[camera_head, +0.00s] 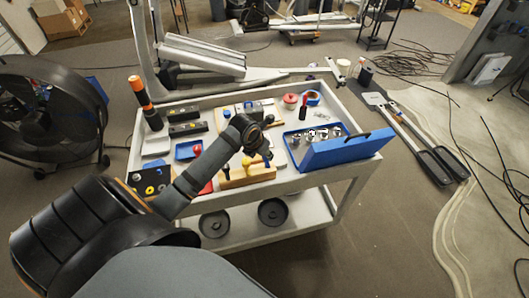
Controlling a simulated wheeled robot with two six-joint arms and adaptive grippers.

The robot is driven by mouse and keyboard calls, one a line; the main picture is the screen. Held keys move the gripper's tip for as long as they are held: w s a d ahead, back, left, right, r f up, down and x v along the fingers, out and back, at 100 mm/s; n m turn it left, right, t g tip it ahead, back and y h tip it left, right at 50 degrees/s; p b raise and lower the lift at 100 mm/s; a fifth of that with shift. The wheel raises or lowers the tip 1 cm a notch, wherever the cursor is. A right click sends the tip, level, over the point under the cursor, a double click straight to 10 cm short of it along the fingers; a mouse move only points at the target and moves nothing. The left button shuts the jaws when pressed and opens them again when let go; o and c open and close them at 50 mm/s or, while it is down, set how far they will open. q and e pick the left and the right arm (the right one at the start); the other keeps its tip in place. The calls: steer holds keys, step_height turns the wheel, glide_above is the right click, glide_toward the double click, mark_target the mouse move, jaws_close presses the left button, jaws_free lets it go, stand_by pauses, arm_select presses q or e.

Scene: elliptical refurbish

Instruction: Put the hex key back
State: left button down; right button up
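My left arm comes in from the lower left and reaches over the grey tool cart (345,168). My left gripper (266,158) points down above a wooden block (246,178) near the cart's front edge. The block has small handled tools standing in it, one of them yellow. The gripper's fingers are dark and small, so I cannot tell whether they are open or hold anything. I cannot make out the hex key for certain; it may be hidden by the gripper or too small to see. My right gripper is not in view.
An open blue toolbox (345,152) stands right of the gripper. A blue tray (188,149), an orange-and-black cylinder (144,98), a red-lidded pot (290,101) and a roll of blue tape (312,98) sit on the cart. A large fan (45,115) stands at the left.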

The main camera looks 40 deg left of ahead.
arm_select(q)
steer(key=shift+f, duration=0.4)
steer(key=shift+b, duration=0.3)
steer(key=shift+f+b, duration=0.5)
steer(key=shift+f, duration=0.05)
steer(key=c, duration=1)
jaws_free()
steer(key=shift+o, duration=0.2)
steer(key=shift+r, duration=0.15)
steer(key=v, duration=1.2)
